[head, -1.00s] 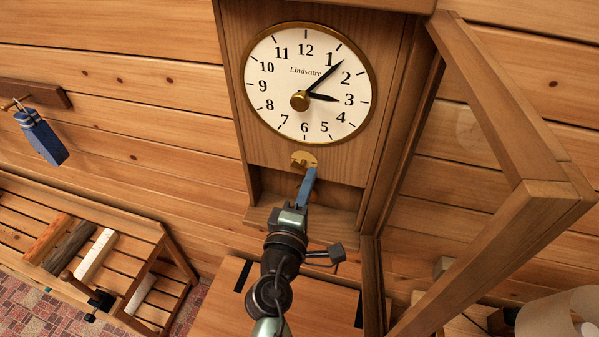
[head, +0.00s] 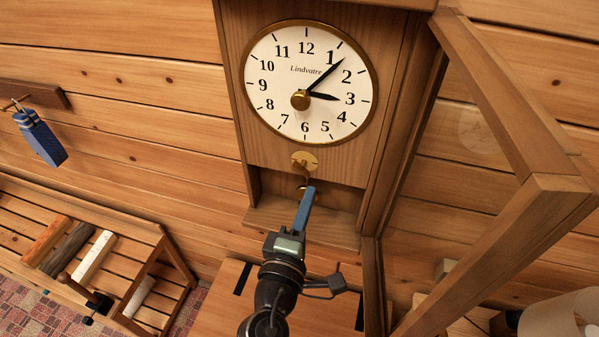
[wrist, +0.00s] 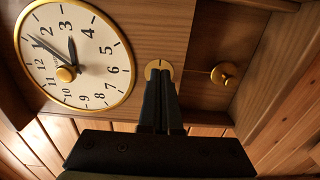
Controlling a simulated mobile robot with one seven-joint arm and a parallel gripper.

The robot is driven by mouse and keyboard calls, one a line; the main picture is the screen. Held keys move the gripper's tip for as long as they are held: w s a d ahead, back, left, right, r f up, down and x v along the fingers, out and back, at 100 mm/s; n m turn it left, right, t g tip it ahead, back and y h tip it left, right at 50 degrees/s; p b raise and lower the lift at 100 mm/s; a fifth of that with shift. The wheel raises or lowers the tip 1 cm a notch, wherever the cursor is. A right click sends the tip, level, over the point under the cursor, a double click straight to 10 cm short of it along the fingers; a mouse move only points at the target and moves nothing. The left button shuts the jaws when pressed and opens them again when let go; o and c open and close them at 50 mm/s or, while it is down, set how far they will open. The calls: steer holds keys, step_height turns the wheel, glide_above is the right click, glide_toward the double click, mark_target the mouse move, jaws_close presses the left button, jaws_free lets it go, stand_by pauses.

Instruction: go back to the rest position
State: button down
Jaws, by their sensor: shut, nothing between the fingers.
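My gripper (head: 309,192) is in front of the lower part of a wooden wall clock (head: 235,80), below its round white dial (head: 290,60). Its blue fingers are shut with nothing between them. In the wrist view my gripper (wrist: 163,75) points toward the brass disc (wrist: 158,68) below the dial, and the fingers overlap part of it. A brass pendulum bob (wrist: 224,73) hangs in the lower recess and is mostly hidden behind the fingers in the head view.
The clock's framed door (head: 540,215) stands open to the right. A blue object (head: 42,140) hangs from a wall rack at the left. A slatted bench (head: 140,250) with several coloured pieces stands at lower left. A pale lampshade (head: 562,314) is at lower right.

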steer(key=shift+v, duration=0.85)
